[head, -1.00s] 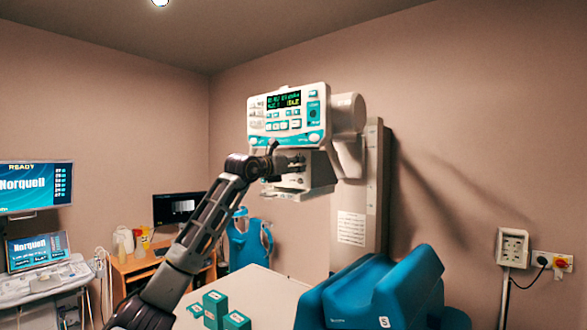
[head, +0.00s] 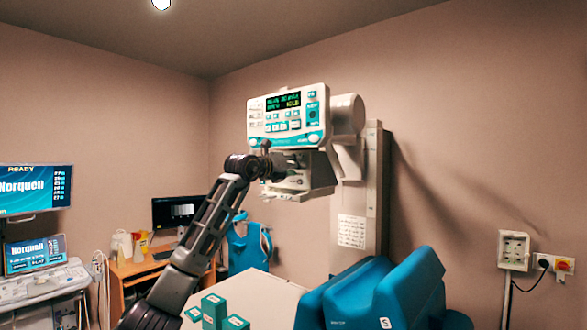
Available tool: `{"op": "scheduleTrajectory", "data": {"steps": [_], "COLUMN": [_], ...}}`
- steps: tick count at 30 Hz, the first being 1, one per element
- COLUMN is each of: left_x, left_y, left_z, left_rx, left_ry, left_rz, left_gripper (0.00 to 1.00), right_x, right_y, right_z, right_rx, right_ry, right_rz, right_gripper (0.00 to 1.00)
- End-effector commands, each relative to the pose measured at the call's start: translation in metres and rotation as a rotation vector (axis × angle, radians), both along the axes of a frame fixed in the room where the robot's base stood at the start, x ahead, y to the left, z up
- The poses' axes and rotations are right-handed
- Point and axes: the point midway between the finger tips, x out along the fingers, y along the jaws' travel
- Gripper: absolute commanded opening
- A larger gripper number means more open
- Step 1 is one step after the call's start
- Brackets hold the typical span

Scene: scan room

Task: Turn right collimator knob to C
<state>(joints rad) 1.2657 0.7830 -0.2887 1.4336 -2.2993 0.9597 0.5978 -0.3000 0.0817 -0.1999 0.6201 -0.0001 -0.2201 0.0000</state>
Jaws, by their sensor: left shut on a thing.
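The collimator (head: 318,178) is the pale box hanging under the white control head (head: 258,122), whose front carries a lit screen (head: 284,101) and teal buttons. My left gripper (head: 277,167) is at the collimator's front face, shut on what appears to be the right collimator knob. The fingers and the dark wrist cover most of that knob, so its pointer and letter marks cannot be read. My right gripper is not in view.
A grey column (head: 376,205) stands behind the head. A desk with a monitor (head: 178,210) and a console stand at the left.

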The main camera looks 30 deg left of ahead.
Motion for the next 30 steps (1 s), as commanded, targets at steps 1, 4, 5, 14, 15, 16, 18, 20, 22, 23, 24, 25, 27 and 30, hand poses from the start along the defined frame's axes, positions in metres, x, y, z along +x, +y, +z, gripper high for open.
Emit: {"op": "scheduleTrajectory", "data": {"steps": [1,4,5,14,15,16,18,20,22,23,24,25,27,30], "left_x": [0.0,0.0,0.0,0.0,0.0,0.0,0.0,0.0,-0.001,-0.001,-0.002,-0.003,-0.006,-0.012], "left_y": [0.0,0.001,0.001,0.0,0.0,0.0,0.0,0.0,0.0,0.001,0.001,0.001,0.001,0.002], "left_z": [0.001,0.001,0.001,0.0,0.0,0.0,0.0,0.0,0.0,0.0,0.0,0.0,0.0,0.0], "left_rx": [0.0,0.001,0.001,0.002,0.002,0.002,0.002,0.002,0.002,0.002,0.002,0.002,0.001,0.002], "left_ry": [-0.001,-0.001,-0.001,-0.001,-0.001,-0.001,0.0,0.0,-0.001,-0.001,-0.001,-0.001,0.0,-0.001], "left_rz": [0.001,0.001,0.001,0.001,0.001,0.001,0.0,0.0,0.001,0.001,0.001,0.001,0.001,0.001], "left_gripper": [0.08,0.08,0.08,0.54,0.54,0.54,0.54,0.54,0.54,0.54,0.54,0.54,0.54,0.54], "right_x": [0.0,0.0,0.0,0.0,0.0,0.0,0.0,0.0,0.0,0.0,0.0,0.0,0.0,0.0], "right_y": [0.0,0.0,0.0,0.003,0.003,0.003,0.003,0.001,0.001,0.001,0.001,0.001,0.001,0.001], "right_z": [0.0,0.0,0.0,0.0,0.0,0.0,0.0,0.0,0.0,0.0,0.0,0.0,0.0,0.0], "right_rx": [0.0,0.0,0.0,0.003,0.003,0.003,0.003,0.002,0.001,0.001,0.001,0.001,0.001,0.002], "right_ry": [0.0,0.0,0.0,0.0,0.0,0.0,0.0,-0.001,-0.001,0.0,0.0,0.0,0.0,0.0], "right_rz": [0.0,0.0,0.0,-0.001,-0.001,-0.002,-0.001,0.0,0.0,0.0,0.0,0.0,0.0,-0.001], "right_gripper": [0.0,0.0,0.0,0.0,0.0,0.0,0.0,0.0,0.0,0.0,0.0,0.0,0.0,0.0]}}
